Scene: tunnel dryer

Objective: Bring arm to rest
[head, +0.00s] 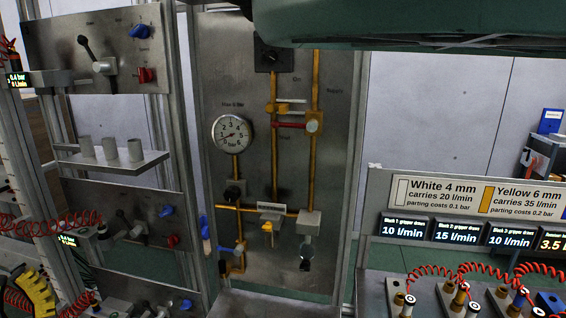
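My gripper is not in view. A large dark green rounded body (420,22) fills the top right of the head view and may be part of my arm; I cannot tell. It hides the top of the metal panel behind it. I see nothing held anywhere.
A panel (340,130) with yellow pipes, a red lever (291,125) and a round gauge (231,132) stands ahead. At left are valve plates (100,45) and a shelf (112,162) with three grey cylinders. At right, red coiled hoses (430,270) sit below displays (402,230).

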